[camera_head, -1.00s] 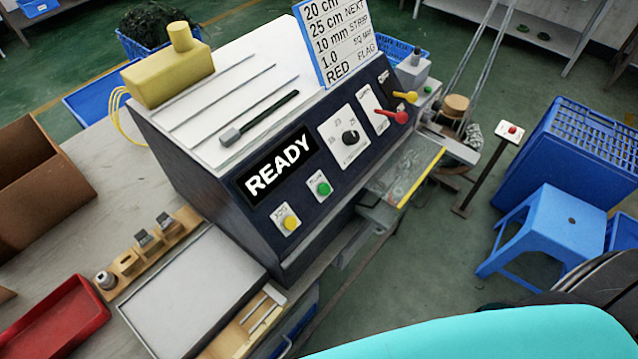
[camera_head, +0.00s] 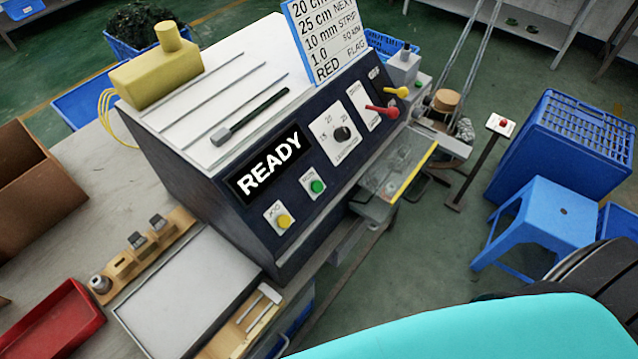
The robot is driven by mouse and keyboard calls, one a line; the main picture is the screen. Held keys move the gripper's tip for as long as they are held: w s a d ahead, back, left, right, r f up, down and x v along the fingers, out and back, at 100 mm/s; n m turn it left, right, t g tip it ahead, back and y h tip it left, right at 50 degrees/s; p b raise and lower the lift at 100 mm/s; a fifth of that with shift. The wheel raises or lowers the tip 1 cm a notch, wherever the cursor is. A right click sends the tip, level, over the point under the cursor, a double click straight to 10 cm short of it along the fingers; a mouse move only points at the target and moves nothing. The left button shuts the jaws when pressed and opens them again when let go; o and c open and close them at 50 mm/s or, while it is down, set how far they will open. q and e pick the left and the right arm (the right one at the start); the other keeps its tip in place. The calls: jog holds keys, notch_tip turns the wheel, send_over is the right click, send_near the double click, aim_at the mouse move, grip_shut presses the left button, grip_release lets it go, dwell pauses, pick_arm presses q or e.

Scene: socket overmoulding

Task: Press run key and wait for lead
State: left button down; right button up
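The machine (camera_head: 205,190) has a dark front panel and a light top. Its display (camera_head: 268,165) reads READY. A green key (camera_head: 317,186) sits below the display on a white plate, and a yellow key (camera_head: 284,221) sits to its lower left; the small labels are too blurred to read surely. A dial (camera_head: 342,134), a red lever (camera_head: 382,112) and a yellow lever (camera_head: 397,92) are farther right on the panel. No lead shows at the clear-covered tray (camera_head: 395,178). Neither gripper is in view.
A card (camera_head: 325,40) with cut settings stands on the machine. A red tray (camera_head: 52,322), a wooden holder (camera_head: 160,249) and a grey board (camera_head: 187,292) lie at left. A blue stool (camera_head: 545,222) and blue crate (camera_head: 565,145) stand right. My turquoise body part fills the bottom right.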

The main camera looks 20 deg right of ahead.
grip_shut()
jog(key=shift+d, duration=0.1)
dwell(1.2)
